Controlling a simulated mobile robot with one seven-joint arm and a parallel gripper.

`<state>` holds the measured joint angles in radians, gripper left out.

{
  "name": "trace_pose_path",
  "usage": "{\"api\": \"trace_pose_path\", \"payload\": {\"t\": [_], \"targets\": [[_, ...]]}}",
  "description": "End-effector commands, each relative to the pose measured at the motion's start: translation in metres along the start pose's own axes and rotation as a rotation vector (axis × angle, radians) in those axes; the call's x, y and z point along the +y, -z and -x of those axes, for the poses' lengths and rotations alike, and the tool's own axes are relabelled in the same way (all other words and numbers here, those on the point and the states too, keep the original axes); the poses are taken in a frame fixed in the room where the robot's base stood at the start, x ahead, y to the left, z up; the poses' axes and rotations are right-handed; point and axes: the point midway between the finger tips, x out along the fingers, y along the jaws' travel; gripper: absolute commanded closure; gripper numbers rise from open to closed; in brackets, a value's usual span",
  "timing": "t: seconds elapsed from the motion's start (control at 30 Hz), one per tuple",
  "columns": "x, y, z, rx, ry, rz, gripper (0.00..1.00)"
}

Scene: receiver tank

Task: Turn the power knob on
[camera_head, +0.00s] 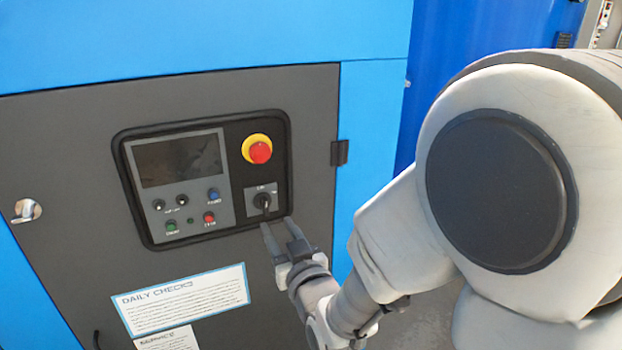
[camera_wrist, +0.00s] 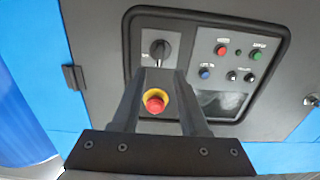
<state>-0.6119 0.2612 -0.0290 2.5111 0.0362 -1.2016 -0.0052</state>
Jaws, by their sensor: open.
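The black power knob (camera_head: 262,200) sits on a grey plate at the lower right of the control panel, below the emergency stop. In the wrist view the knob (camera_wrist: 159,49) shows just beyond the fingertips, its handle roughly upright in the picture. My gripper (camera_head: 276,222) is open in front of the panel, just below the knob in the head view. In the wrist view its two fingers (camera_wrist: 158,72) point toward the knob, with nothing between the tips. I cannot tell whether a fingertip touches the knob.
A red emergency stop (camera_head: 260,151) with a yellow collar is close above the knob. A dark screen (camera_head: 180,160) and several small buttons lie to its left. A latch (camera_head: 27,210) is on the grey door's left, and a "Daily check" label (camera_head: 182,300) is below the panel.

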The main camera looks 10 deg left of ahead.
Motion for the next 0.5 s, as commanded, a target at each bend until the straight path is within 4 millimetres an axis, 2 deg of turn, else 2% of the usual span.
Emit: {"api": "trace_pose_path", "payload": {"t": [0.23,0.5], "targets": [[0.0,0.002,-0.015,-0.004,0.001,0.0,0.56],[0.0,0.0,-0.056,-0.002,0.0,0.001,0.56]]}}
